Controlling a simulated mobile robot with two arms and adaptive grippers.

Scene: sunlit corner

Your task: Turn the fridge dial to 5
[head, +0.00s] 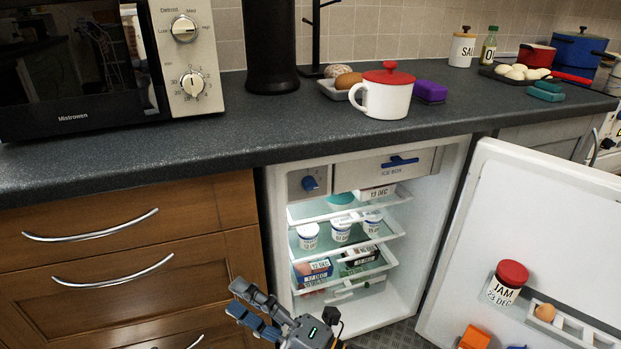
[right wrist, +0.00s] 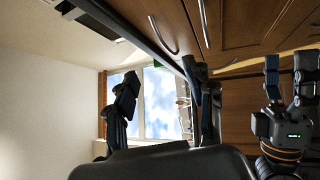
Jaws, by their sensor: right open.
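The fridge dial (head: 310,183) is a small blue knob on a grey panel at the upper left inside the open fridge (head: 455,185). Its markings are too small to read. My right gripper (head: 236,297) is at the bottom of the head view, open and empty, below and left of the dial, in front of the wooden drawers. It is apart from the dial. Its open fingers (right wrist: 160,74) also show in the right wrist view, with the dial out of sight. My left gripper (right wrist: 288,72) shows at the right of that view, fingers apart and empty.
The fridge door (head: 535,215) stands open at right, with a jam jar (head: 506,283) on its shelf. An ice box (head: 395,165) is right of the dial; food shelves are below. The counter (head: 250,125) overhangs the fridge. Drawers (head: 110,240) are at left.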

